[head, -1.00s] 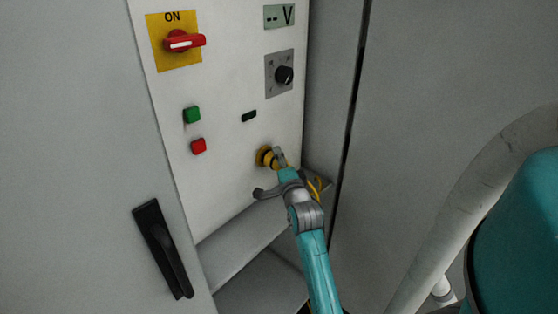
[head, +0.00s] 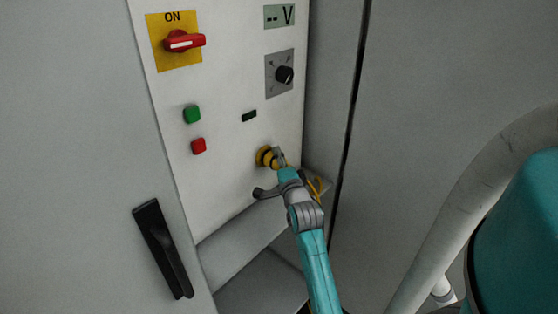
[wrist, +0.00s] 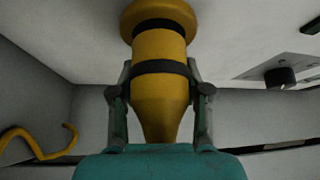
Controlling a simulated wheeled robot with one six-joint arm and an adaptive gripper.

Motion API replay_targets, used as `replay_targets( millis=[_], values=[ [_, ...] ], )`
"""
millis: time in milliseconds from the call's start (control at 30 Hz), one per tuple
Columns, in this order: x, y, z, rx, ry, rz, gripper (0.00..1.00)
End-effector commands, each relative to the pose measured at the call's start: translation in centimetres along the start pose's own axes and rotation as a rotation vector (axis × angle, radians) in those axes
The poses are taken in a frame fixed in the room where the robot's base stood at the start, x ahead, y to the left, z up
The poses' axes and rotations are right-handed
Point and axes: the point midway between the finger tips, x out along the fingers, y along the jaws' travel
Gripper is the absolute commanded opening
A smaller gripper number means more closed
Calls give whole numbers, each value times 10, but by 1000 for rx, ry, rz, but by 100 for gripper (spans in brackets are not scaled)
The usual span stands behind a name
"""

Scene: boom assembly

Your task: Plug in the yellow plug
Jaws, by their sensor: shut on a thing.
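The yellow plug (wrist: 160,85) has dark bands and is held between the two fingers of my gripper (wrist: 160,95) in the wrist view. Its front end meets a round yellow socket (wrist: 158,14) on the pale panel, with a dark band between them. I cannot tell how deep the plug sits. In the head view, the socket (head: 264,156) is low on the panel, and my gripper (head: 279,158) is right at it, shut on the plug, which is mostly hidden there.
The panel holds a red switch (head: 184,41) marked ON, a black knob (head: 284,75), a green button (head: 191,114) and a red button (head: 198,146). A yellow cable (wrist: 40,143) hangs beside my gripper. A cabinet door with a black handle (head: 163,249) is at left.

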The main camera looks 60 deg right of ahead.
Motion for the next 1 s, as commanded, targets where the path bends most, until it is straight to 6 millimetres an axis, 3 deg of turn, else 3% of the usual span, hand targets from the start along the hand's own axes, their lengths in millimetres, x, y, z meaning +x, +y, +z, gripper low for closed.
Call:
replay_targets(
  millis=[533,567,667,1000],
  values=[
    [8,0,5,0,0,-1,0],
    [8,0,5,0,0,-1,49],
    [8,0,5,0,0,-1,74],
    [7,0,5,0,0,1,76]
  ],
)
